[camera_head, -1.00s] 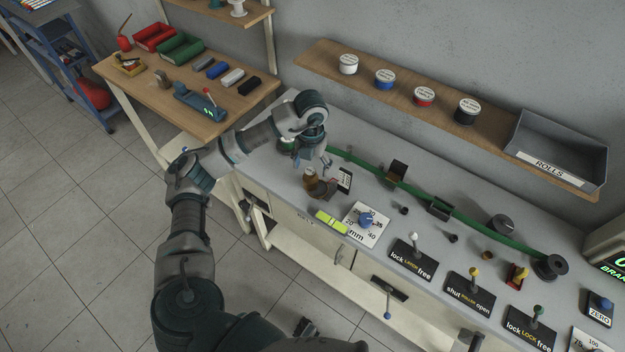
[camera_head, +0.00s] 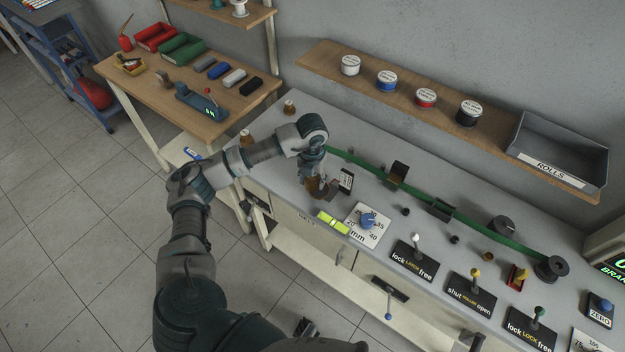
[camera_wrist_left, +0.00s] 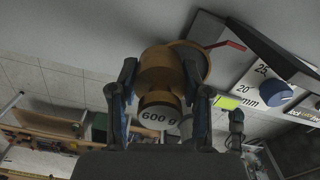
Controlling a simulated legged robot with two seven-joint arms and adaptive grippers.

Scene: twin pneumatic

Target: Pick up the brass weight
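The brass weight (camera_wrist_left: 157,72), marked 600 g on its knob, stands between the two fingers of my left gripper (camera_wrist_left: 160,85) in the left wrist view. One finger lies on each side of it, and I see no clear sign that they squeeze it. In the head view my left gripper (camera_head: 318,190) points down at the grey bench, close to the weight, which it and a dark part largely cover. My right gripper is not in view.
A dark display (camera_head: 346,180) stands right beside the gripper. A yellow-green level (camera_head: 333,222) and a blue dial (camera_head: 367,221) lie nearby. Two small brown items with pale tops (camera_head: 289,107) (camera_head: 246,138) stand behind the arm.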

